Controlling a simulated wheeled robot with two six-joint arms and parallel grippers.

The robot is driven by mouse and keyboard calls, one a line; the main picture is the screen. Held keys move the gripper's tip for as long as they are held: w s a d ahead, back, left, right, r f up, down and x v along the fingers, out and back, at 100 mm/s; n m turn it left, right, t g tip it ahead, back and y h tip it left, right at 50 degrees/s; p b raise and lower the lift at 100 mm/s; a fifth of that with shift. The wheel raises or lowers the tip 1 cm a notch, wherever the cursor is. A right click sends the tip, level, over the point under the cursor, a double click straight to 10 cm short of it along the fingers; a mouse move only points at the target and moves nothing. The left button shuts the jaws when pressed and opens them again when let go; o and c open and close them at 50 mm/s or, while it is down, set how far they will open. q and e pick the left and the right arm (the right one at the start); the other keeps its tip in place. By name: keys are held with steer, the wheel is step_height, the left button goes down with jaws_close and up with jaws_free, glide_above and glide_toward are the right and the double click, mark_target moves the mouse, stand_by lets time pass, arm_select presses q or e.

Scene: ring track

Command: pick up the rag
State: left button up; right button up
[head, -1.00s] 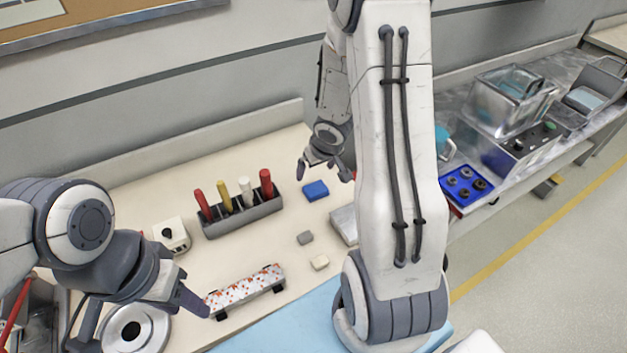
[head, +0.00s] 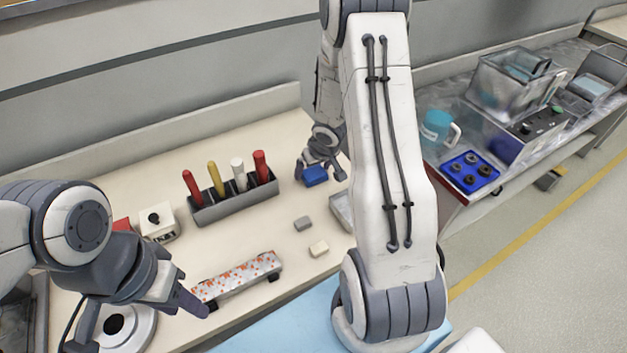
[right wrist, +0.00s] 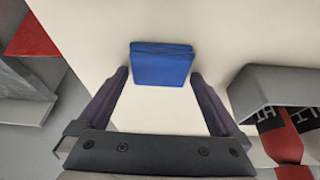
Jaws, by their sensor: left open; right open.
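The rag (head: 315,177) is a small folded blue cloth on the cream bench, right of the tool rack. It also shows in the right wrist view (right wrist: 162,65), lying flat between and slightly past the fingertips. My right gripper (head: 320,172) is open over the rag, one finger on either side; the right wrist view shows a gap beside each finger (right wrist: 160,75). My left gripper (head: 138,326) is open and empty at the lower left, beside a patterned strip.
A grey rack (head: 236,203) of upright handles stands left of the rag. The patterned strip (head: 238,277) and knobbed white box (head: 158,222) are left. Bench right of the rack is fairly clear.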

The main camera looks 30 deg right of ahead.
mark_target(313, 172)
steer(key=c, duration=1.1)
steer(key=shift+r, duration=0.1)
steer(key=shift+r+p, duration=0.5)
steer(key=shift+p, duration=0.15)
step_height(313, 172, up, 3)
steer(key=p, duration=0.3)
steer(key=shift+r, duration=0.15)
steer(key=s+d+r+p, duration=0.6)
steer(key=s+d, duration=0.1)
steer(key=d, duration=0.1)
steer(key=shift+s+d+r+p, duration=0.25)
steer(key=shift+s+d+p, duration=0.05)
steer(key=shift+s, duration=0.1)
